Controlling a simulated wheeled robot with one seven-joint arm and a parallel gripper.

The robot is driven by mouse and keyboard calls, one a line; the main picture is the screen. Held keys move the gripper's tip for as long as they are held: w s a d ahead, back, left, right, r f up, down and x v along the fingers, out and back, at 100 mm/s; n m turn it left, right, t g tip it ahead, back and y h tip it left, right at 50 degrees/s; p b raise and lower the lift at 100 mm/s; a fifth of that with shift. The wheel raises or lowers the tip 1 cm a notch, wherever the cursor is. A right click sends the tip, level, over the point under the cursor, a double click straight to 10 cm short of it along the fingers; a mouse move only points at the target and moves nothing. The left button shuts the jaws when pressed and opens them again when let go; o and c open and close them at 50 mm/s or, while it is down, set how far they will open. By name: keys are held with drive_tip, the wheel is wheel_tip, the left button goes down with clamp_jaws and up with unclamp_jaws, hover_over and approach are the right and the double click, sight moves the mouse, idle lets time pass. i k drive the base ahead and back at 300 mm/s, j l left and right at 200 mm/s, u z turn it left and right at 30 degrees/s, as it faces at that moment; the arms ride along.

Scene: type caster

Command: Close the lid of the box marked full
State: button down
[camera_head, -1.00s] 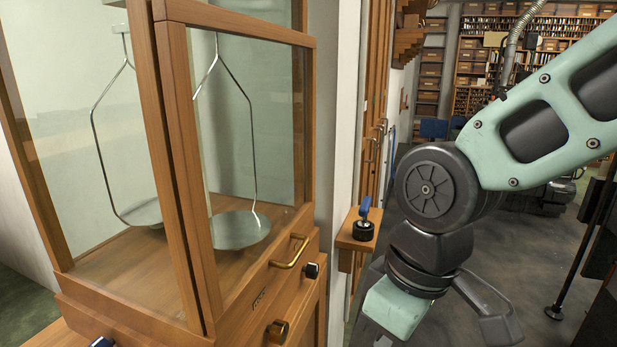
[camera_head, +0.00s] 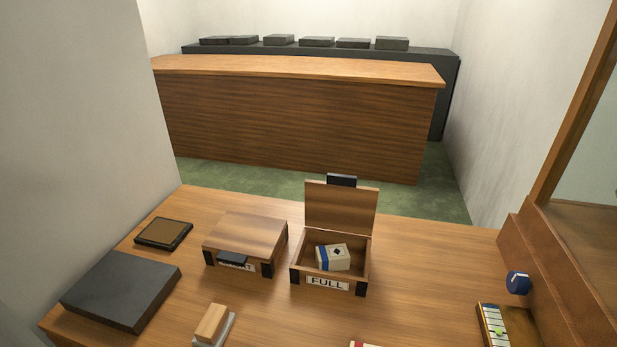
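The box marked FULL (camera_head: 328,284) stands on the wooden table, right of the middle of the head view. Its wooden lid (camera_head: 341,208) is open and stands upright at the back, with a dark tab (camera_head: 342,180) on its top edge. A white block with a blue band and a dark diamond mark (camera_head: 333,257) lies inside the box. My gripper is not in view now.
A second box with its lid shut (camera_head: 246,240) stands just left, its label partly covered by a dark tab. A glass-sided wooden case (camera_head: 572,250) bounds the right.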

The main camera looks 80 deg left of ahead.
sight(337, 203)
drive_tip(key=j+u, duration=0.1)
drive_tip(key=u, duration=2.55)
